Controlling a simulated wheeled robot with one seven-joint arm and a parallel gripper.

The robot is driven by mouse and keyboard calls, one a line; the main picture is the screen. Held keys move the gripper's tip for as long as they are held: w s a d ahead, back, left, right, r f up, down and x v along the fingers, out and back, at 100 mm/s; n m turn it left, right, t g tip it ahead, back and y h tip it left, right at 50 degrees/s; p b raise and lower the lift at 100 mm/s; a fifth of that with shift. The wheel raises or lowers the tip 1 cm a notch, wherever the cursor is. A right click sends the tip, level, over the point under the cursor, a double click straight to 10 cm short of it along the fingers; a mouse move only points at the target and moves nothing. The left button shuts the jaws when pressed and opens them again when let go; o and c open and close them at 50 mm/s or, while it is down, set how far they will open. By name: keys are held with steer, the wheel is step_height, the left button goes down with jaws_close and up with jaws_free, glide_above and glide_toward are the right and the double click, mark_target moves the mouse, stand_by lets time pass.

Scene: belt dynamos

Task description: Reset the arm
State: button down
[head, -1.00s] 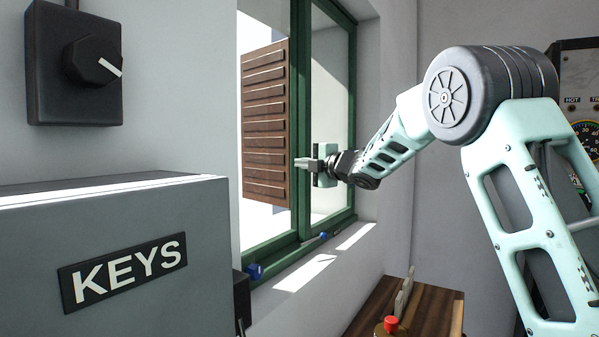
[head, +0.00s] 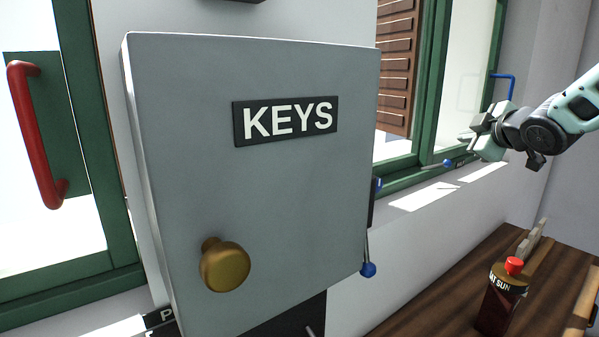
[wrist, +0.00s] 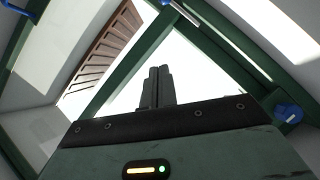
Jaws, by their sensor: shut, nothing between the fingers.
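My gripper (head: 474,136) is at the right of the head view, held out in front of the green-framed window (head: 433,75). In the wrist view its two dark fingers (wrist: 158,87) are together with nothing between them. My pale green arm reaches in from the right edge of the head view. The gripper appears clear of the window frame, though the exact gap cannot be told.
A grey KEYS cabinet (head: 290,200) with a brass knob (head: 225,265) fills the middle. A red-handled green door or window (head: 35,135) is at left. A brown shutter (head: 396,70) is outside.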

steer(key=s+a+f+m+g, duration=0.3)
steer(key=s+f+m+g, duration=0.3)
steer(key=s+f, duration=0.6)
steer(key=s+a+f+m+g, duration=0.5)
steer(key=s+f, duration=0.5)
steer(key=s, duration=0.5)
steer(key=s+a+n+g+b, duration=0.2)
steer(key=s+a+n, duration=0.4)
steer(key=s+a, duration=0.7)
steer(key=a+g, duration=0.1)
steer(key=a, duration=0.3)
steer(key=shift+s+f+n+g, duration=0.2)
steer(key=shift+s+n+g, duration=0.1)
steer(key=shift+s+n, duration=0.1)
steer(key=shift+w, duration=0.1)
